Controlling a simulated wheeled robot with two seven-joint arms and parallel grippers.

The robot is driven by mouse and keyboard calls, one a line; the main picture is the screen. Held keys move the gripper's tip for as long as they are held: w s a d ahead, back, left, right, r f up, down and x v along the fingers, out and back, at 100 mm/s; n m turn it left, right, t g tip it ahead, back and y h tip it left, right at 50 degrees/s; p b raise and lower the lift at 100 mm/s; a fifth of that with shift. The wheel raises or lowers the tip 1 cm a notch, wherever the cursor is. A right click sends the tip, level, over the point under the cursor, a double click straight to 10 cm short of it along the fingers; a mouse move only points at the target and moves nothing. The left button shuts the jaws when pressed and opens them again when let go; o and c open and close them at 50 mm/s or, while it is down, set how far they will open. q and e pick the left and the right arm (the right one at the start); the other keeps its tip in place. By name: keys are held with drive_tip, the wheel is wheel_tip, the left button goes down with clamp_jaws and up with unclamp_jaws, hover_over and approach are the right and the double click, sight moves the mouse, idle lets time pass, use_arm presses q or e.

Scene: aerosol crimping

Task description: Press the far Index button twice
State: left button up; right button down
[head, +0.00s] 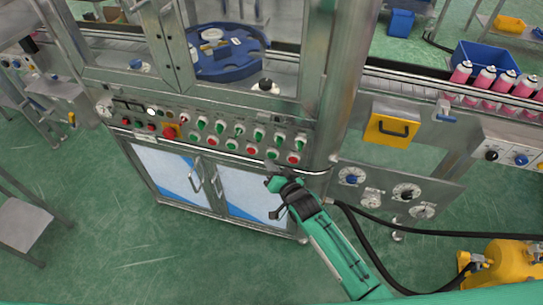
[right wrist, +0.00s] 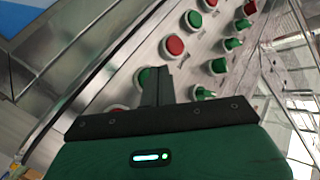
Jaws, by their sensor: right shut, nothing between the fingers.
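The control panel (head: 215,140) on the machine front carries rows of red and green push buttons and green switches. Its button labels are too small to read, so I cannot tell which one is Index. My right gripper (head: 269,182) is shut and empty, just below the right end of the panel in the head view. In the right wrist view its closed fingers (right wrist: 157,84) partly cover a green button (right wrist: 144,77); I cannot tell whether they touch it. A red button (right wrist: 174,46) and another green button (right wrist: 194,19) lie beyond. My left gripper is not in view.
A steel lip (head: 310,173) runs along the panel's lower edge, above cabinet doors (head: 240,190). A side panel with knobs (head: 407,192) stands to the right, with black hoses below. Pink cans (head: 485,80) stand on the conveyor at right. The green floor in front is mostly free.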

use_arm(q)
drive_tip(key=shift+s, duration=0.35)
use_arm(e)
drive_tip(key=shift+w+d, duration=0.15)
drive_tip(key=shift+w, duration=0.35)
